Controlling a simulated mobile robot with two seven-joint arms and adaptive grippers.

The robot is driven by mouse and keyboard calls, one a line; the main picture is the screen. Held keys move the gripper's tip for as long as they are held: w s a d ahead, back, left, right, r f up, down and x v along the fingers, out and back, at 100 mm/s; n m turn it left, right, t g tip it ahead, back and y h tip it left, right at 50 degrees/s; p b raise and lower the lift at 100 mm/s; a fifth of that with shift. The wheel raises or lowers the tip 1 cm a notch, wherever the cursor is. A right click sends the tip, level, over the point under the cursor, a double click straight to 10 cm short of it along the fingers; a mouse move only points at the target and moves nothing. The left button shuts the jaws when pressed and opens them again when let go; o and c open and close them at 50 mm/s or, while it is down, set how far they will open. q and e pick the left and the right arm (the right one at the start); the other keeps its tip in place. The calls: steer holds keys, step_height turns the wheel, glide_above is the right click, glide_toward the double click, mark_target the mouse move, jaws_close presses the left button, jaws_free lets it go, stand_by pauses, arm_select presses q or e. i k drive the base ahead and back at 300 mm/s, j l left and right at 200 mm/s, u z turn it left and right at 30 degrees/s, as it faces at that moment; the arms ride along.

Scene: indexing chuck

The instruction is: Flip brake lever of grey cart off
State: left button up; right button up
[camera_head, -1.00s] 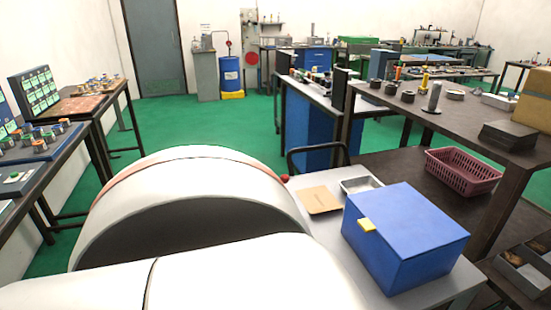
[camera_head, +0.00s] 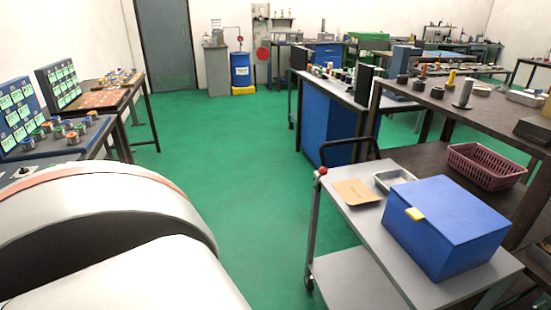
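The grey cart (camera_head: 352,212) stands at the right with a dark push handle at its far end. A small red knob (camera_head: 323,171) sits at the cart's far left corner, by the handle; it looks like the end of the brake lever, whose angle is too small to tell. On the cart top are a blue box (camera_head: 448,222) with a yellow latch, a brown card (camera_head: 357,192) and a metal tray (camera_head: 395,181). A large white arm link of mine fills the lower left. Neither gripper shows.
A dark table (camera_head: 440,104) with parts and a maroon basket (camera_head: 486,165) on its lower shelf stand right of the cart. Panel benches (camera_head: 103,102) line the left. A blue cabinet bench (camera_head: 333,118) stands beyond the cart. Green floor (camera_head: 240,150) is clear between.

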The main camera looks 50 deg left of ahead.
mark_target(323, 170)
steer(key=i+j+u, duration=0.1)
steer(key=u, duration=0.35)
steer(key=i+j+u, duration=0.1)
steer(key=u, duration=0.35)
steer(key=i+u, duration=0.15)
steer(key=u, duration=0.25)
steer(key=i+j, duration=0.1)
steer(key=z, duration=0.05)
